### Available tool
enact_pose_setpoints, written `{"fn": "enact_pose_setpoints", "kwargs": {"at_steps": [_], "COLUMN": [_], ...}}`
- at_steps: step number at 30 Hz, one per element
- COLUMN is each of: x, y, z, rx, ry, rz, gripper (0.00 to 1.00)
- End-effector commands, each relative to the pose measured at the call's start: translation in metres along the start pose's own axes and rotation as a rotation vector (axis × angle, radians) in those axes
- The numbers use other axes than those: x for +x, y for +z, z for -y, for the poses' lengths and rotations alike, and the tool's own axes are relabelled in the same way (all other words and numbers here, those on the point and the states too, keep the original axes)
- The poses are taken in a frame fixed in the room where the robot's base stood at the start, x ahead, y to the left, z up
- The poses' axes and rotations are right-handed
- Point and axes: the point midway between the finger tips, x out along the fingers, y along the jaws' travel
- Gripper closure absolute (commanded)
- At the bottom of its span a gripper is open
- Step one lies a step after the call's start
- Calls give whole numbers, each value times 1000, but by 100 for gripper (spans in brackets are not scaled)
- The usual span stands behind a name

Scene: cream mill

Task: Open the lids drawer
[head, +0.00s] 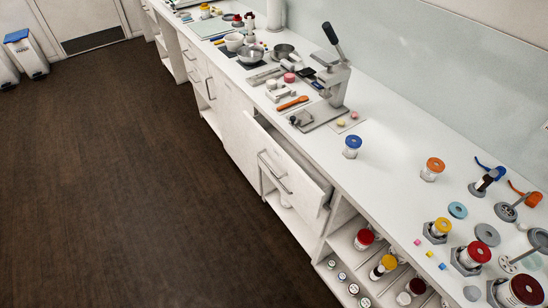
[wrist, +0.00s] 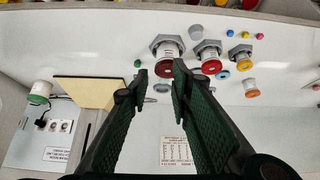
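In the head view, one drawer (head: 290,180) under the white counter stands pulled out. Its white front is apart from the cabinet face, and a gap shows behind its top edge. It has a long metal bar handle (head: 274,172). I can read no label on it, so I cannot tell whether it is the lids drawer. My gripper (wrist: 161,72) shows only in the wrist view. Its two dark green fingers are apart with nothing between them. The drawer handle is not clearly visible in that view, and my gripper is outside the head view.
The counter (head: 385,180) holds a press (head: 330,85), an orange-lidded jar (head: 432,169), a blue-lidded jar (head: 352,146) and several other jars. Open shelves (head: 345,250) with jars lie below, right of the drawer. The dark floor (head: 120,180) is clear.

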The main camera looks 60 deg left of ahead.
Motion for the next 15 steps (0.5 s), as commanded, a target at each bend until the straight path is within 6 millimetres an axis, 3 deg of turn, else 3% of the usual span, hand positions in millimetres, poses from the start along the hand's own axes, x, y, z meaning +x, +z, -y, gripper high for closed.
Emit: {"fn": "enact_pose_setpoints", "kwargs": {"at_steps": [8, 15], "x": [6, 14], "y": [-32, -63], "z": [33, 74], "rx": [-91, -193], "ry": [-37, -73], "rz": [33, 68], "gripper": [78, 78]}}
